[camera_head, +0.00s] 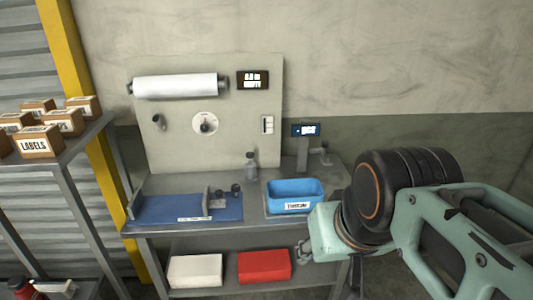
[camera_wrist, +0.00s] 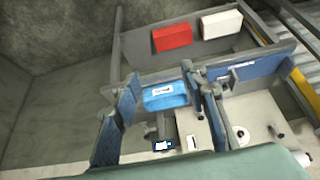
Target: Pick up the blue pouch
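A blue open-topped container (camera_head: 296,187) with a white label stands on the workbench's right half. I cannot make out a separate blue pouch. A flat blue mat (camera_head: 165,207) lies on the left half of the bench. In the wrist view, which is upside down, the blue container (camera_wrist: 165,103) shows between the fingers of my gripper (camera_wrist: 160,80), which are spread apart with nothing between them. In the head view my gripper (camera_head: 305,250) is partly hidden by my wrist, in front of the bench and below the container in the picture.
A bottle (camera_head: 251,166) stands behind the mat. A small display on a post (camera_head: 305,130) rises behind the container. White (camera_head: 195,270) and red (camera_head: 264,266) boxes lie on the lower shelf. Cartons (camera_head: 38,143) stand on a rack at left. A panel with a film roll (camera_head: 176,85) backs the bench.

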